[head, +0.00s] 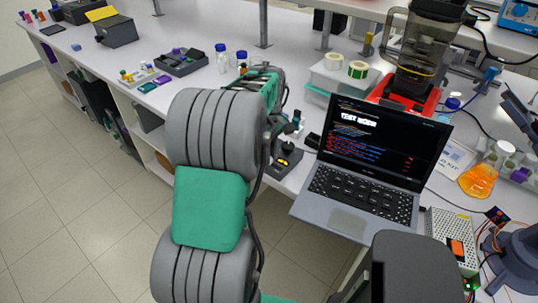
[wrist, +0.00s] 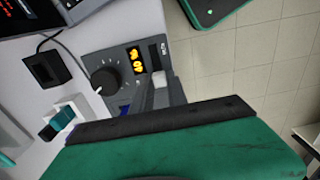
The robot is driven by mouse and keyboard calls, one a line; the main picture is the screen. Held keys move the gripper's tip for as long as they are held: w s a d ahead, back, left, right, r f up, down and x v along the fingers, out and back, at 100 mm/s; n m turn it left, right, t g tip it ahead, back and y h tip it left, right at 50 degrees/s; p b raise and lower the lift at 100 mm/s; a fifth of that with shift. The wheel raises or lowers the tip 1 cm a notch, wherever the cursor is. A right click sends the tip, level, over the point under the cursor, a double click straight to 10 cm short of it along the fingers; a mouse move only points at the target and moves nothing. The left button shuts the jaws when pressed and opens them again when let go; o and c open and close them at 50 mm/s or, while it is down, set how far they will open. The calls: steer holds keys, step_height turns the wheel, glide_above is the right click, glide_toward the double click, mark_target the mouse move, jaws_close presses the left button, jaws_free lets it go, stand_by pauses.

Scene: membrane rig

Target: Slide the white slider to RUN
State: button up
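The rig's dark grey control box (wrist: 118,62) fills the middle of the wrist view, with a black round knob (wrist: 106,79) and a lit orange display (wrist: 136,60). Beside the display is a dark slot with small white lettering at its far end, too small to read surely. The pale slider (wrist: 160,93) stands in the slot's near part, its lower part hidden by my gripper. My gripper (wrist: 160,121), a dark bar on a green body, lies across the box's near edge, close to the slider. Contact and finger opening cannot be told. The box (head: 286,161) also shows in the head view, partly behind my arm.
An open laptop (head: 375,150) stands right of the box. Small teal and white blocks (wrist: 60,118) lie left of the box in the wrist view. A black pad with a cable (wrist: 57,67) lies beyond them. The bench edge and tiled floor are on the right.

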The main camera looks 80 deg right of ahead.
jaws_close()
stand_by(0.9)
